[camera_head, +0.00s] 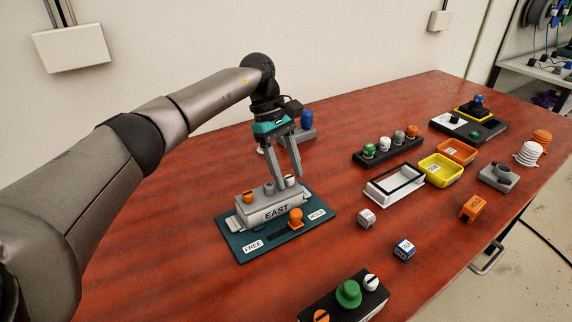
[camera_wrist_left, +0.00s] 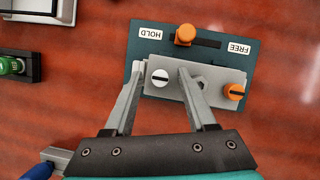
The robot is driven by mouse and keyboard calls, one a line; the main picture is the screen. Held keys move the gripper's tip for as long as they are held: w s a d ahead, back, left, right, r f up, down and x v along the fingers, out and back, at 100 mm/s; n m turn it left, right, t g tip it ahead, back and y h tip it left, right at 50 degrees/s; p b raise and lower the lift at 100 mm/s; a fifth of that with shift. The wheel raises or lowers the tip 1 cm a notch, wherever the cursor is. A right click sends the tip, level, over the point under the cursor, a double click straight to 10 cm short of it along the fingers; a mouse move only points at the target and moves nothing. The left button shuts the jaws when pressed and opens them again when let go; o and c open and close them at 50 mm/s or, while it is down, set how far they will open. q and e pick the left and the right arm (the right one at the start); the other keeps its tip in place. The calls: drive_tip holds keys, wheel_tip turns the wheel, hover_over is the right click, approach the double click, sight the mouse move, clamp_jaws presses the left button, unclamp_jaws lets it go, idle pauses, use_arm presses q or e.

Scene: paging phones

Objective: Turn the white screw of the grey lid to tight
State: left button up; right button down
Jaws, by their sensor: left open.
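The grey lid (camera_head: 262,207) sits on a grey box marked EAST on a teal plate (camera_head: 240,248). The white screw (camera_head: 290,181) is at the lid's right end; in the wrist view it is a white round head (camera_wrist_left: 160,78) with a dark slot running roughly across the picture. An orange screw (camera_head: 248,198) is at the lid's other end, also seen in the wrist view (camera_wrist_left: 234,92). My left gripper (camera_head: 287,183) is open over the lid, pointing down. Its fingertips (camera_wrist_left: 160,70) stand on either side of the white screw, apparently with gaps.
An orange knob (camera_head: 296,216) stands at the HOLD end of the plate's slot. A grey holder with a blue knob (camera_head: 306,119) is behind the arm. A black block with a green knob (camera_head: 348,293) is at the front. The red table left of the plate is clear.

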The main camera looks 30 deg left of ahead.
use_arm(q)
drive_tip(key=p+v, duration=0.3)
drive_tip(key=v, duration=1.2)
use_arm(e)
drive_tip(key=shift+g, duration=0.4)
drive_tip(key=s+a+r, duration=0.3)
drive_tip(key=shift+s, duration=0.3)
use_arm(q)
drive_tip(key=shift+r, duration=0.1)
use_arm(e)
drive_tip(key=shift+w, duration=0.25)
